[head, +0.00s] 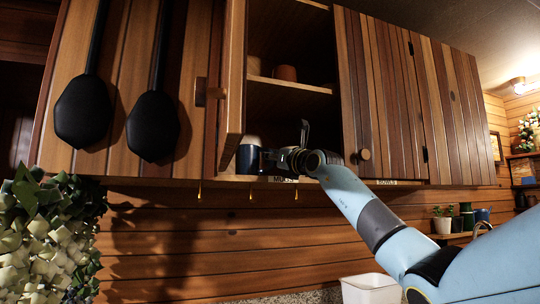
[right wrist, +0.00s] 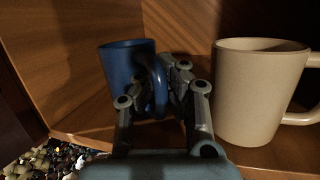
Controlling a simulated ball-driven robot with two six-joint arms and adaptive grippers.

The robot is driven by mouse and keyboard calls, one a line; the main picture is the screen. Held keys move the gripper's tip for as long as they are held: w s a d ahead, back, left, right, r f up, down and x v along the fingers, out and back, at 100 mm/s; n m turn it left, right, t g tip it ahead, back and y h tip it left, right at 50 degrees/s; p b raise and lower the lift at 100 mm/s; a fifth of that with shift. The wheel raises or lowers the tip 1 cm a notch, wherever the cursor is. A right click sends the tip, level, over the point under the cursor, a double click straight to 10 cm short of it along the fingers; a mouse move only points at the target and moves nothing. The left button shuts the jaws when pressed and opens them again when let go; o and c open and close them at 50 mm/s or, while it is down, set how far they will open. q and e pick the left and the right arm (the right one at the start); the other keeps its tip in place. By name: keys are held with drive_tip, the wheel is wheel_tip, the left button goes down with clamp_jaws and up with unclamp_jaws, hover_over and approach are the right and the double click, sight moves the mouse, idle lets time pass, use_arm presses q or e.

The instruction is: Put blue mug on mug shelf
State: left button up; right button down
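The blue mug (right wrist: 122,72) stands upright at the left in the right wrist view, on or just above the wooden shelf board. In the head view the blue mug (head: 249,157) shows at the left of the open cabinet's lowest shelf, above the partly hidden label. My right gripper (head: 292,160) reaches into that shelf from the right. In the right wrist view, the fingers of my right gripper (right wrist: 160,88) close in around the mug's handle, one on each side. Whether the mug's base touches the board is unclear. My left gripper is not in view.
A cream mug (right wrist: 258,92) stands close to the right of my gripper. A brown mug (head: 285,73) is on the shelf above. The open cabinet door (head: 232,75) bounds the left side, and a closed door (head: 380,100) the right. Black utensils (head: 83,110) hang at left.

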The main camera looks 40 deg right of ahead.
drive_tip(key=shift+a, duration=0.1)
drive_tip(key=shift+f, duration=0.1)
drive_tip(key=c, duration=1.5)
unclamp_jaws()
drive_tip(key=shift+s, duration=0.1)
drive_tip(key=shift+b+v, duration=3.5)
drive_tip(key=shift+v, duration=2.4)
